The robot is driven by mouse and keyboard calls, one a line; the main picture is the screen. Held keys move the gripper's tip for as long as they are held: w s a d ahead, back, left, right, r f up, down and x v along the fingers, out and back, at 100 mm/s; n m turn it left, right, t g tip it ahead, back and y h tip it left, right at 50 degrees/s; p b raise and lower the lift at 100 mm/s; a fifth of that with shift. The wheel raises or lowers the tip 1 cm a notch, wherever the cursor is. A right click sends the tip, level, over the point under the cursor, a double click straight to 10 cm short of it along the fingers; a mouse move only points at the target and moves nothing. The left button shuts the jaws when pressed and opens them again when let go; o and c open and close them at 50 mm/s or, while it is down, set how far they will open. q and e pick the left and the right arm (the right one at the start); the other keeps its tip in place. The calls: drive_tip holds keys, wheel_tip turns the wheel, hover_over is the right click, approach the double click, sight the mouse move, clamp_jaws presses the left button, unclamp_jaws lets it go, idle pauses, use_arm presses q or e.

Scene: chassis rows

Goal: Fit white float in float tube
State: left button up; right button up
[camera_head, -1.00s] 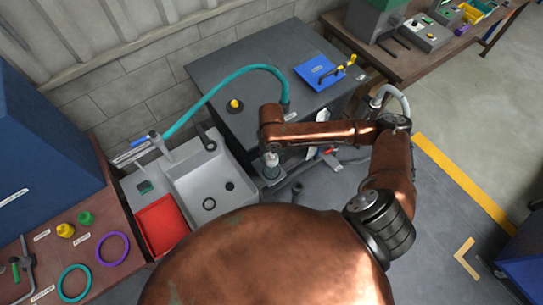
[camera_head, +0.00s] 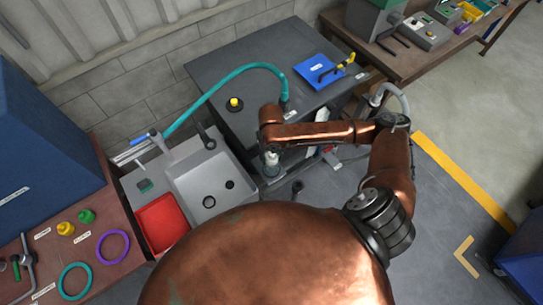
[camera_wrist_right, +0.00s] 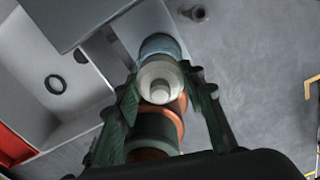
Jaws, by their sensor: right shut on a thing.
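The white float (camera_wrist_right: 160,78) is a pale round piece with a small raised centre, between the fingers of my right gripper (camera_wrist_right: 162,108) in the right wrist view. The gripper is shut on it. Just beyond the float is the bluish, clear-looking float tube (camera_wrist_right: 160,46). The float overlaps the tube's end in this view; I cannot tell whether it is inside or only in front. In the head view the white float (camera_head: 271,157) shows small below my copper right wrist, beside the dark cabinet. My left gripper is not in view.
A grey sink (camera_head: 185,178) with a red tray (camera_head: 162,222) stands left of the gripper. A dark cabinet (camera_head: 215,75) with a teal hose (camera_head: 215,90) is behind it. A short dark pipe (camera_head: 297,187) stands on the floor nearby. Open floor lies to the right.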

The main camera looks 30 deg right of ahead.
drive_tip(key=shift+s+f, duration=0.25)
drive_tip(key=shift+f, duration=0.1)
drive_tip(key=o, duration=1.2)
drive_tip(key=shift+w+f, duration=0.1)
drive_tip(key=shift+w, duration=0.05)
drive_tip(key=shift+c, duration=0.2)
drive_tip(key=shift+w+r, duration=0.1)
drive_tip(key=shift+r, duration=0.5)
wheel_tip(320, 180, up, 11)
